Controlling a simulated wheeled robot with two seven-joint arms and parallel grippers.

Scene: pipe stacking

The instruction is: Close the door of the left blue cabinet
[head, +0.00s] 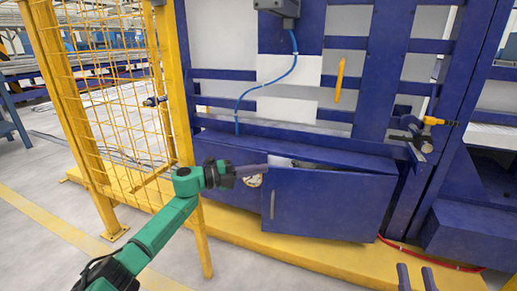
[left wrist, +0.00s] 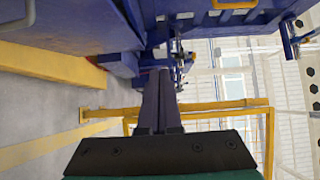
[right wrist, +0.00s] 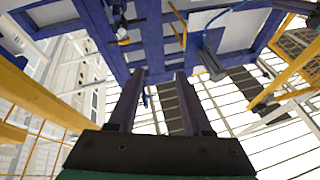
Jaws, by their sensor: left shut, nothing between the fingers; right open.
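The blue cabinet (head: 220,152) is low, under the blue frame, in the head view. Its door (head: 335,205) stands ajar, with the upright handle (head: 272,205) near its left edge and a dark gap along its top. My left gripper (head: 266,171) is shut and empty, its tips by the door's upper left corner; I cannot tell whether they touch it. Its closed fingers also show in the left wrist view (left wrist: 161,78).
A yellow mesh fence (head: 112,95) and its post stand to the left, close to my left arm. A yellow base strip (head: 300,255) runs along the floor before the cabinet. Another blue box (head: 465,237) sits at the right, near a red hose (head: 430,260). A blue cable (head: 262,86) hangs above.

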